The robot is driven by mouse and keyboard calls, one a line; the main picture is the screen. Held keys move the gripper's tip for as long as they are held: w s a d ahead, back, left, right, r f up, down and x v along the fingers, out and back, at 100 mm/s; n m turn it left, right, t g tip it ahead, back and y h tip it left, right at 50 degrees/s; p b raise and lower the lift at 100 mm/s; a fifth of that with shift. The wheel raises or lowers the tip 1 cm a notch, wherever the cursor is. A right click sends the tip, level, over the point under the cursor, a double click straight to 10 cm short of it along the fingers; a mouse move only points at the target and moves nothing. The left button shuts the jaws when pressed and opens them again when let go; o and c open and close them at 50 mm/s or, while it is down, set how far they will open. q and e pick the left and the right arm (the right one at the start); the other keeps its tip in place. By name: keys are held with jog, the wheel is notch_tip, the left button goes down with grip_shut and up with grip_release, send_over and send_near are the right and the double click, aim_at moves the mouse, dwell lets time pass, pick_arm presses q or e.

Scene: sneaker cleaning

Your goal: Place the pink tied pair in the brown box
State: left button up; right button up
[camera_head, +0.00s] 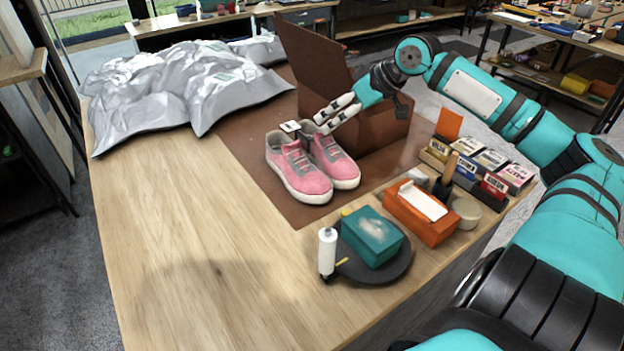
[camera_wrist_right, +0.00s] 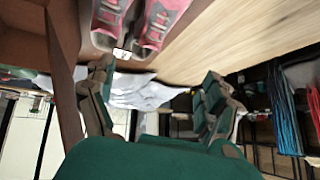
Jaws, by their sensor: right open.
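The pink tied pair of sneakers (camera_head: 300,170) stands upright on a brown mat (camera_head: 245,142) in the middle of the table, with a small white tag at the heels. The open brown box (camera_head: 385,126) stands just behind and to the right, its lid raised at the left. My right gripper (camera_head: 335,114) is in front of the box, above the heel end of the sneakers. It is open, with nothing between its fingers. In the right wrist view the fingers (camera_wrist_right: 158,100) are spread apart and the sneakers (camera_wrist_right: 140,20) show at the top. My left gripper is not in view.
Silver-grey bags (camera_head: 185,88) lie at the table's back left. An orange box (camera_head: 420,212), small cartons (camera_head: 490,160), a teal block (camera_head: 370,237) on a dark round tray and a white bottle (camera_head: 327,253) crowd the right side. The front left is clear.

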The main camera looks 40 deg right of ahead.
pick_arm(q)
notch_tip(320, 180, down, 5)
jog(key=b, duration=0.3)
pick_arm(e)
notch_tip(320, 180, down, 5)
jog(key=p, duration=0.5)
send_near(301, 163)
jog(key=a, duration=0.2)
jog(key=w+a, duration=0.1)
jog(key=shift+a+f, duration=0.25)
jog(key=shift+f, duration=0.05)
jog(key=p+x, duration=0.1)
jog(key=x, duration=0.1)
jog(key=p+x, duration=0.1)
jog(key=x, duration=0.1)
jog(key=shift+d+f, duration=0.15)
jog(key=shift+f, duration=0.35)
jog(key=shift+w+f, duration=0.2)
jog(key=shift+f, duration=0.05)
jog(key=shift+s, duration=0.1)
jog(key=shift+c, duration=0.7)
jog(key=c, duration=1.1)
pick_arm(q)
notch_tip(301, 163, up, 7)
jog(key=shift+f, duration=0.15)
pick_arm(e)
jog(key=shift+r, duration=0.15)
jog(key=shift+c, duration=0.9)
